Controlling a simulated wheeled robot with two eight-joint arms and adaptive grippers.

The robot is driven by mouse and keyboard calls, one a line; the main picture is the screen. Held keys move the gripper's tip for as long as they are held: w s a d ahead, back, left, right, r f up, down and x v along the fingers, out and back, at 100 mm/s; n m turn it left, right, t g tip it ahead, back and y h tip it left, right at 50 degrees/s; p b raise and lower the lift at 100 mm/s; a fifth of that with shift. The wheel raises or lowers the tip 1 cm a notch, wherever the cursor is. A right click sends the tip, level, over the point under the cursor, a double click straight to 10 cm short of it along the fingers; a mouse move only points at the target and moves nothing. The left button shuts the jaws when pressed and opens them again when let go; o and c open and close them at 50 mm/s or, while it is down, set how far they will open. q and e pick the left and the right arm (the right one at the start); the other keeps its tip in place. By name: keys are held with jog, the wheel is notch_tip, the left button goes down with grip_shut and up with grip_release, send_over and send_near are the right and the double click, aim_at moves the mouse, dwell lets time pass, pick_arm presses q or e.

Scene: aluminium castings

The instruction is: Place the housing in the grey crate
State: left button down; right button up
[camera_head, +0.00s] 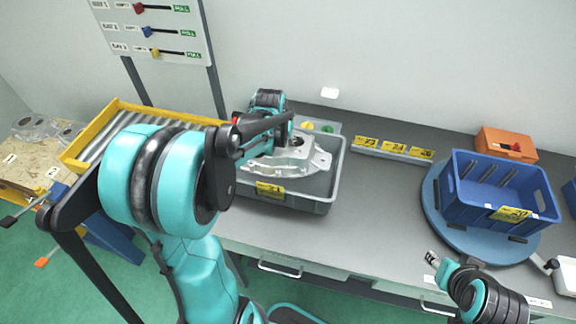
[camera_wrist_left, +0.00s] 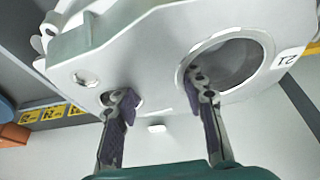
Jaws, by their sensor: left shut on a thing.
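The housing (camera_head: 297,158), a silver-grey aluminium casting with round holes, is over the opening of the grey crate (camera_head: 327,204). I cannot tell whether it touches the crate. My left gripper (camera_wrist_left: 160,95) is shut on the housing's wall (camera_wrist_left: 145,55) between a small hole and a large round opening. In the head view my left arm hides the left part of the crate and most of the gripper. My right gripper (camera_head: 433,260) is at the table's front edge, away from the housing; its jaws are too small to read.
A blue crate (camera_head: 492,208) stands on a round blue turntable (camera_head: 436,210) at the right. An orange box (camera_head: 507,143) and a strip of yellow number labels (camera_head: 393,151) lie at the back. A yellow-framed roller tray (camera_head: 115,108) is at the left. The middle of the table is clear.

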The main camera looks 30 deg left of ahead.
pick_arm(q)
jog(key=f+b, duration=0.3)
jog(key=f, duration=0.7)
jog(key=shift+w+f, duration=0.15)
jog(key=shift+w, duration=0.05)
jog(key=c, duration=0.9)
grip_release()
jog(key=shift+s, duration=0.1)
